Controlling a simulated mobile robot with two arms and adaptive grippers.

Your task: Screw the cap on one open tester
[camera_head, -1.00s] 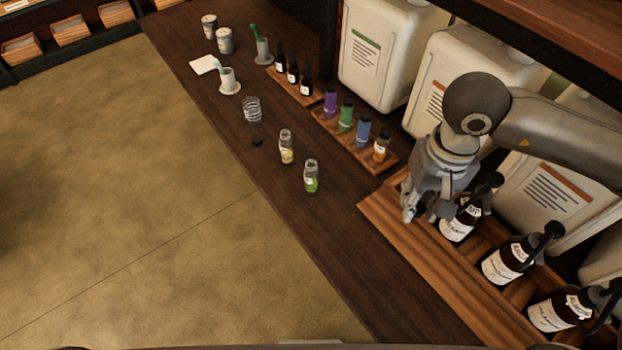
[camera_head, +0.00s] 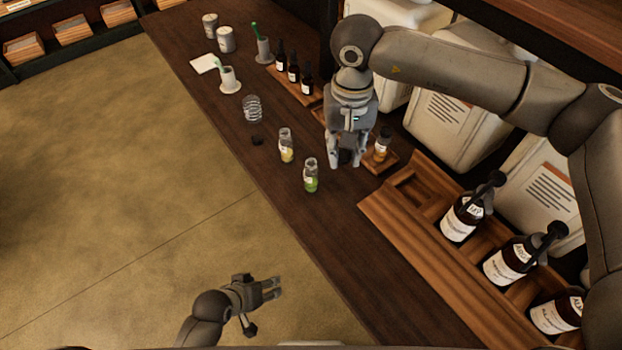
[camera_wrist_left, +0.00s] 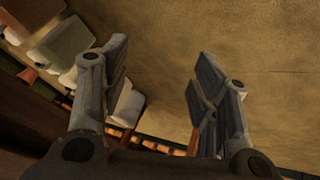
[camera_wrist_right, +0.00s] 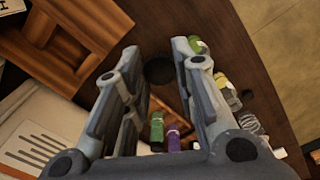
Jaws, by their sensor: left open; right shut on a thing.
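A green open tester (camera_head: 311,180) and a yellow open tester (camera_head: 286,147) stand upright on the dark counter, both without caps. My right gripper (camera_head: 346,162) is shut on a small black cap (camera_wrist_right: 160,71), which shows as a dark disc between the fingertips in the right wrist view. It is above the counter, to the right of the green tester and apart from it. Another black cap (camera_head: 257,141) lies on the counter left of the yellow tester. My left gripper (camera_head: 273,288) is open and empty, out over the floor.
A capped orange bottle (camera_head: 381,147) stands on a small wooden rack; my right arm hides its neighbours. A wooden tray (camera_head: 375,208) with dark pump bottles is at the right. A clear coiled object (camera_head: 252,108) stands farther back. The counter's front strip is clear.

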